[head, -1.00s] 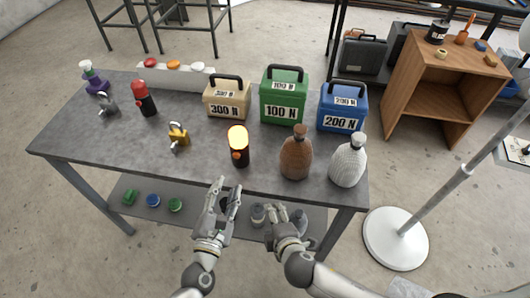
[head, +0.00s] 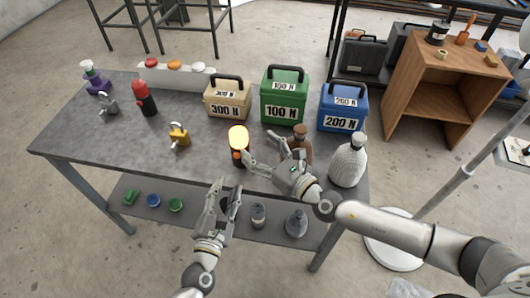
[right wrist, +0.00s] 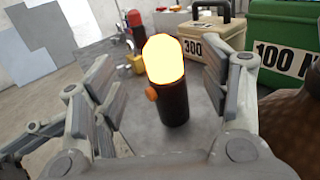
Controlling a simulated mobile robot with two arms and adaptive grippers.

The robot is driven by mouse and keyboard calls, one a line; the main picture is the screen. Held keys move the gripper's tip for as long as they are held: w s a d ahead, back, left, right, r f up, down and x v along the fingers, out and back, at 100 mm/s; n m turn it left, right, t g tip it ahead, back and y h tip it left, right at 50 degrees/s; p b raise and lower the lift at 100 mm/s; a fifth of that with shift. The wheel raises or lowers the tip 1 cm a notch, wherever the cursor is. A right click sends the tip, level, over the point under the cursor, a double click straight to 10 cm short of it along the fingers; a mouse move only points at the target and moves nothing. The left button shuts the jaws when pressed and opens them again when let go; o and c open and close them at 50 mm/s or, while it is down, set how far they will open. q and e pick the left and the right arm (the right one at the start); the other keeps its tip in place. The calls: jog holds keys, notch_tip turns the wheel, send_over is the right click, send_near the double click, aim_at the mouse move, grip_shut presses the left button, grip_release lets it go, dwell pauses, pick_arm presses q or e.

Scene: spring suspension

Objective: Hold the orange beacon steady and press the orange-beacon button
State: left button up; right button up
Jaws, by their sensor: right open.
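The orange beacon (head: 239,142) stands upright on the grey table near its front edge. It has a glowing yellow-orange dome and a dark body. Its round orange button (right wrist: 151,93) is on the side of the body, at left in the right wrist view, where the beacon (right wrist: 174,107) also shows. My right gripper (head: 248,162) is open just right of the beacon. In the right wrist view its fingers are spread at either side of the beacon, with gaps visible. My left gripper (head: 228,186) is open and empty, in front of the table edge and below the beacon.
A brown bottle (head: 301,143) is partly hidden behind my right gripper, with a ribbed white bottle (head: 348,162) to its right. A yellow padlock (head: 179,136) and a red beacon (head: 141,98) stand left. Weight boxes, including a green one (head: 284,95), stand behind.

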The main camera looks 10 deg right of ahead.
aim_at(244, 136)
jog(key=x, duration=0.9)
jog(key=shift+w, duration=0.1)
jog(key=c, duration=1.2)
pick_arm(q)
grip_shut()
jog(key=shift+w, duration=0.1)
